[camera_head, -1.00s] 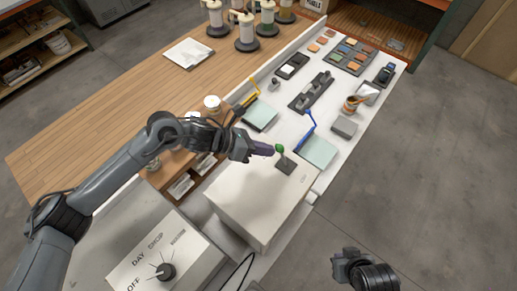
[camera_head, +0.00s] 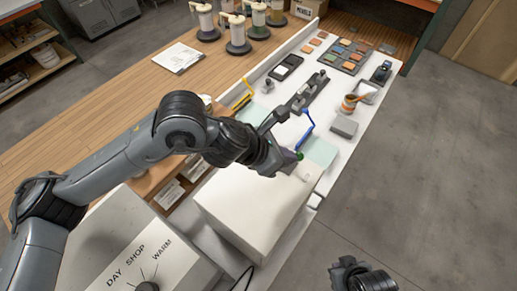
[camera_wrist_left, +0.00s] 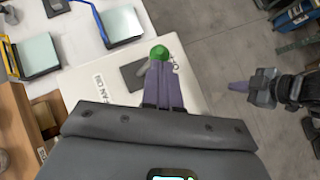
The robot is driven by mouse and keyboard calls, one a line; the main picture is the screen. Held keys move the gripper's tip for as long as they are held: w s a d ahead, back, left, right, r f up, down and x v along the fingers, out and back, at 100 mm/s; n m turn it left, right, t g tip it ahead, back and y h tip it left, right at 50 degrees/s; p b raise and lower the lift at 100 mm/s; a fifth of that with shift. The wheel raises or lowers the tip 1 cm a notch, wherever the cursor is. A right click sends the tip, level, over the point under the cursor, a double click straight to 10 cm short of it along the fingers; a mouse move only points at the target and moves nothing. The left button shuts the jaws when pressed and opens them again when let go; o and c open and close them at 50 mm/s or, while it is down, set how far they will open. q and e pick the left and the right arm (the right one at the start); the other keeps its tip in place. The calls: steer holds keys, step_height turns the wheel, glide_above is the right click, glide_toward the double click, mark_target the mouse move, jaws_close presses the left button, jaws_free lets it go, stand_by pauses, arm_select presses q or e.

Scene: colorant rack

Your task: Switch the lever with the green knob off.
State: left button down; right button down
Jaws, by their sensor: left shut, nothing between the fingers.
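The green knob (camera_head: 299,155) shows just past the fingertips of my left gripper (camera_head: 291,156). In the left wrist view the green knob (camera_wrist_left: 158,52) is at the tips of the shut purple fingers (camera_wrist_left: 161,75), touching or nearly so. Nothing is between the fingers. The lever's dark base plate (camera_wrist_left: 133,75) lies on the white box (camera_head: 250,205), left of the fingers in the wrist view. The lever's shaft is mostly hidden. My right gripper (camera_wrist_left: 240,86) is away from the box, at the right of the wrist view; its opening is unclear.
Behind the box are the blue-handled glass plate (camera_head: 320,152), the yellow-handled plate (camera_wrist_left: 38,54) and a grey block (camera_head: 344,126). A dial box (camera_head: 120,262) stands in front at the left. The floor at the right is clear.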

arm_select(q)
steer(key=shift+a+r, duration=0.1)
steer(key=shift+r, duration=0.05)
arm_select(e)
steer(key=shift+a+r, duration=0.1)
steer(key=shift+r, duration=0.15)
arm_select(q)
steer(key=shift+r, duration=0.1)
steer(key=shift+r+p, duration=0.3)
steer(key=shift+r, duration=0.35)
arm_select(e)
steer(key=shift+r, duration=0.25)
